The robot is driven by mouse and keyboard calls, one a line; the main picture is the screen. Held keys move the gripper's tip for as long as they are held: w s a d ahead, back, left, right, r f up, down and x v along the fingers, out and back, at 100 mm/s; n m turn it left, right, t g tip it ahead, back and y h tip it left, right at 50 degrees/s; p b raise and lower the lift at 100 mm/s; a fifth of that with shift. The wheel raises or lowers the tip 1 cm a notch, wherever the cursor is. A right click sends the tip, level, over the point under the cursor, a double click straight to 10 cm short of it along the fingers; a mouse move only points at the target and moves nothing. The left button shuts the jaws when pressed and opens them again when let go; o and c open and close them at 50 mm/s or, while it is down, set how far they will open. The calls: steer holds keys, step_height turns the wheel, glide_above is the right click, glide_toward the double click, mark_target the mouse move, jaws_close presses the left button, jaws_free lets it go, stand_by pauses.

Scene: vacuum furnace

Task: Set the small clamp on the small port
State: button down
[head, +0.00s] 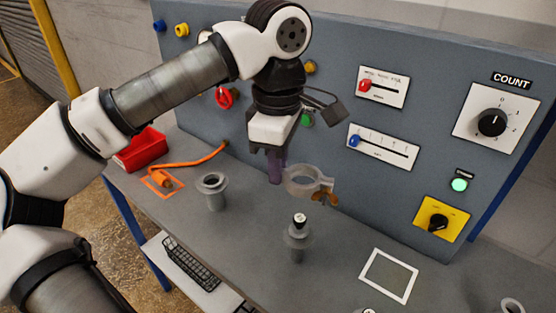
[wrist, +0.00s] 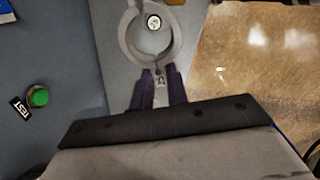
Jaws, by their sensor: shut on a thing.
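My gripper (head: 277,166) has purple fingers and is shut on the small clamp (head: 297,188), a pale grey ring with a brown wing nut (head: 325,197). The clamp is held in the air above the bench. A grey flanged port (head: 298,243) with a dark, white-topped piece on it stands upright below the clamp, apart from it in the head view. In the wrist view, the fingertips (wrist: 161,84) hold the ring's near end, and the ring (wrist: 126,38) frames a round white-topped piece (wrist: 153,22). I cannot tell the height gap there.
A second, hollow flanged port (head: 212,194) stands to the left. The control panel (head: 330,110) rises close behind the clamp. A white-framed square (head: 388,276) lies on clear bench at right.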

step_height(320, 180, down, 13)
steer(key=b, duration=0.9)
steer(key=shift+f, duration=0.2)
stand_by(1.1)
stand_by(0.4)
steer(key=c, duration=1.3)
jaws_free()
steer(key=shift+r, duration=0.1)
step_height(320, 180, up, 14)
steer(key=shift+f, duration=0.2)
